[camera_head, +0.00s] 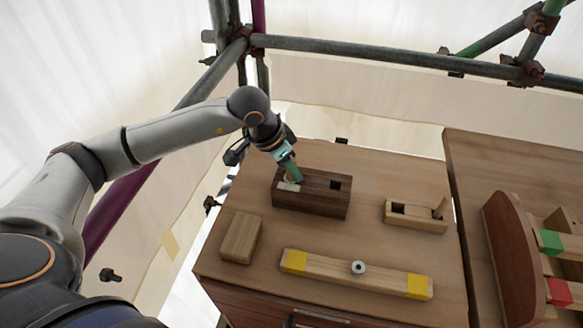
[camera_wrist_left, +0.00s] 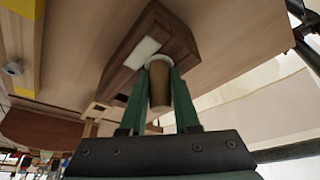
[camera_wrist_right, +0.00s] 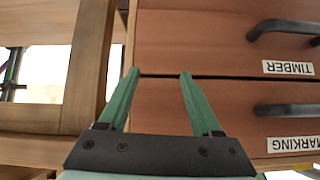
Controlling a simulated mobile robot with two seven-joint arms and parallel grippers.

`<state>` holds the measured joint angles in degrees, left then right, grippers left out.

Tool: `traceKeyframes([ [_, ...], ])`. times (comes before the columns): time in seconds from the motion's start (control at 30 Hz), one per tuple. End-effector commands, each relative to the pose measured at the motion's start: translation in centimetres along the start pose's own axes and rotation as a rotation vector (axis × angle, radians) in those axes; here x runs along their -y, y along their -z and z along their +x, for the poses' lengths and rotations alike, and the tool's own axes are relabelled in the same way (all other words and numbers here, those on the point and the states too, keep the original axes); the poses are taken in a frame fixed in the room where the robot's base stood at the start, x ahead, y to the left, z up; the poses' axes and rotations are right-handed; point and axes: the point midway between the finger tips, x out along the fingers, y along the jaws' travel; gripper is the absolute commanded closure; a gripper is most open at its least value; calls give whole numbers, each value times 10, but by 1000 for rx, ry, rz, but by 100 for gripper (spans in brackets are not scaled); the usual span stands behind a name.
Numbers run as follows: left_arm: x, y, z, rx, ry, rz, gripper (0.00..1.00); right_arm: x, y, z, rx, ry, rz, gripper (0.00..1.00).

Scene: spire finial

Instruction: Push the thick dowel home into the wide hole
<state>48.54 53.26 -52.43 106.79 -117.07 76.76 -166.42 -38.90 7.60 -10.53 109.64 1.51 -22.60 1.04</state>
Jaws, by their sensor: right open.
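The dark wooden block (camera_head: 318,206) stands on the bench, with a pale patch (camera_head: 288,186) on its left top and a dark square opening (camera_head: 335,184) towards the right. My left gripper (camera_head: 294,175) points down over the block's left end. In the left wrist view, my left gripper's green fingers (camera_wrist_left: 159,78) are closed on the sides of a thick tan dowel (camera_wrist_left: 158,90), with the block (camera_wrist_left: 165,30) behind it. I cannot tell whether the dowel's end is in a hole. My right gripper (camera_wrist_right: 157,75) is open and empty before drawer fronts.
A light block with a slanted peg (camera_head: 415,215) stands at the right. A plain wooden block (camera_head: 241,238) lies at the left. A long bar with yellow ends (camera_head: 330,271) lies in front. A wooden rack (camera_head: 510,250) is at far right. Scaffold pipes (camera_head: 350,51) stand behind.

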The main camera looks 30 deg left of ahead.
Motion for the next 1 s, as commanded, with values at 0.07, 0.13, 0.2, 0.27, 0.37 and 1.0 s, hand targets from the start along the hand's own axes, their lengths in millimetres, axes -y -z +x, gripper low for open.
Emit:
traceKeyframes([
  [0.07,0,0,0,1,1,-1,60,0,0,0,0,0,0,34],
  [0.13,0,0,0,0,1,-1,52,0,0,0,0,0,0,34],
  [0.2,0,0,0,0,1,-1,44,0,0,0,0,0,0,34],
  [0.27,0,0,0,-1,1,-1,42,0,0,0,0,0,0,34],
  [0.37,0,0,-1,-1,1,-1,42,0,0,0,0,0,0,34],
  [1.0,1,1,-91,-6,4,0,42,0,-6,6,-1,1,1,34],
])
